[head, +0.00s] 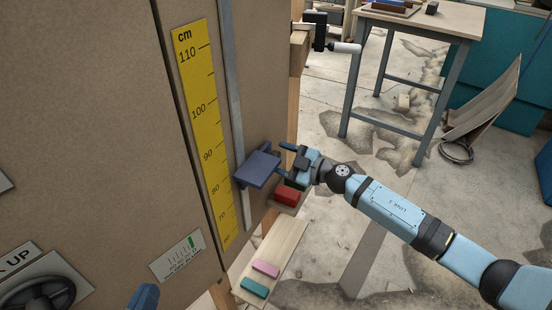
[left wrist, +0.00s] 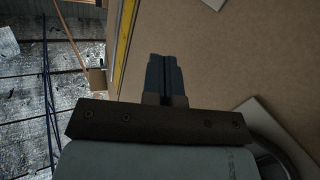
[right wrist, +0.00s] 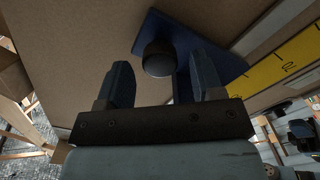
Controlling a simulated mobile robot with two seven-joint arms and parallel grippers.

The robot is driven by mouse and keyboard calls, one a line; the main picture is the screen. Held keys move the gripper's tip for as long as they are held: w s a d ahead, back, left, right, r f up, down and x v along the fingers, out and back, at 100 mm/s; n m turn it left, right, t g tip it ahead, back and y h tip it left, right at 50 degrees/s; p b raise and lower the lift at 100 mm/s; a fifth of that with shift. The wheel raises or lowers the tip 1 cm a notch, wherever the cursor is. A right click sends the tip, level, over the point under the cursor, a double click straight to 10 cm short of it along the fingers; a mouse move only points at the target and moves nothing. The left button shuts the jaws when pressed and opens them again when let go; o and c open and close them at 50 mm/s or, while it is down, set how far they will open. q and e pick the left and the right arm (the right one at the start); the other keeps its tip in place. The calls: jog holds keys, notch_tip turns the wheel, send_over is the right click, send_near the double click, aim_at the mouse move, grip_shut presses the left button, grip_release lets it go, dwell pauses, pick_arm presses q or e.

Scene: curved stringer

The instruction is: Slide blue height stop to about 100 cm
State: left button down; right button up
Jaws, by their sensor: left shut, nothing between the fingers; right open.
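The blue height stop (head: 258,168) sits on a grey vertical rail (head: 233,90) beside a yellow centimetre scale (head: 206,120). It stands roughly level with the 80 to 90 marks. In the right wrist view, the blue stop (right wrist: 220,50) shows a dark round knob (right wrist: 158,58). My right gripper (head: 288,161) is open at the stop's right side, its fingers on either side of the knob; whether they touch it I cannot tell. My left gripper (head: 145,296) is low at the picture's bottom; the left wrist view (left wrist: 165,72) shows its fingers together and empty before the brown panel.
A red block (head: 287,196) lies just below the stop. A wooden board (head: 275,248) with pink and teal blocks is lower down. A handwheel (head: 38,298) and an indicator plate (head: 178,257) are on the panel at lower left. A workbench (head: 425,22) stands behind.

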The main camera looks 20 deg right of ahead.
jog(key=shift+x, duration=0.85)
pick_arm(q)
jog(key=shift+d+r, duration=0.1)
jog(key=shift+r, duration=0.4)
pick_arm(e)
jog(key=shift+w+a, duration=0.1)
